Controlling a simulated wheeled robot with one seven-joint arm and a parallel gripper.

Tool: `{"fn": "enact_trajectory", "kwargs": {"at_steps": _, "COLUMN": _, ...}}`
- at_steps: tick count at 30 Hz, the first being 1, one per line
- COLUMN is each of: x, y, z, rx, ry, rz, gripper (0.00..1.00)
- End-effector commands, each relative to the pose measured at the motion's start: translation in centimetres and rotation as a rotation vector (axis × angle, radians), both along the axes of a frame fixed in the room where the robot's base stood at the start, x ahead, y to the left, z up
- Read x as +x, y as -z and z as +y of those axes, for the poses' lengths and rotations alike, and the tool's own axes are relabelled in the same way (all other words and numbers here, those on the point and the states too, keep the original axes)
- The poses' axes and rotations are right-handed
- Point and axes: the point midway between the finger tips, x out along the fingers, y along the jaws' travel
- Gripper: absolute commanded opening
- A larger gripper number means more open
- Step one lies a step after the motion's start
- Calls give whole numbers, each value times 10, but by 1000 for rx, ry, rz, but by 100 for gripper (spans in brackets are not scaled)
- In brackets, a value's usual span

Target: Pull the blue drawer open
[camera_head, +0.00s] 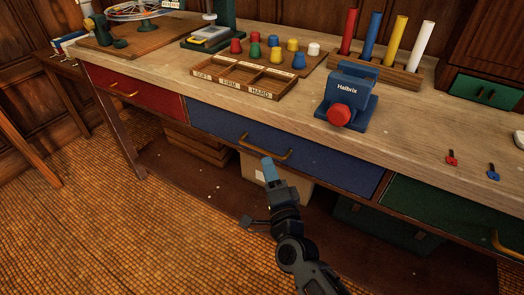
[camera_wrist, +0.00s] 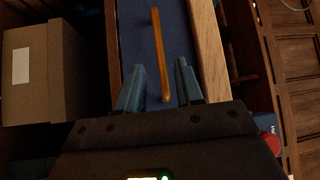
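The blue drawer (camera_head: 300,152) sits under the bench top, between a red drawer and a green drawer, and looks closed. Its brass bar handle (camera_head: 263,148) is on the drawer's front. My gripper (camera_head: 268,168) is in front of the handle and a little below it in the head view. In the wrist view the two fingers (camera_wrist: 160,88) are apart, with the handle (camera_wrist: 160,50) running ahead between them and its near end close to the fingertips. The blue drawer front (camera_wrist: 185,45) lies behind it. Whether the fingers touch the handle cannot be told.
The red drawer (camera_head: 130,92) is left and the green drawer (camera_head: 450,215) right. The bench top (camera_head: 215,105) holds a blue vise (camera_head: 347,98), a sorting tray (camera_head: 225,88) and coloured tubes. A cardboard box (camera_wrist: 40,75) stands beneath the bench. The tiled floor in front is clear.

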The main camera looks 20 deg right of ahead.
Motion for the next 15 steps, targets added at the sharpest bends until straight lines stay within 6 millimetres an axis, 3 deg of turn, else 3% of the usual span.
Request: {"fn": "enact_trajectory", "kwargs": {"at_steps": 15, "x": 66, "y": -9, "z": -10, "rx": -1, "ry": -1, "rz": 0, "gripper": 36}}
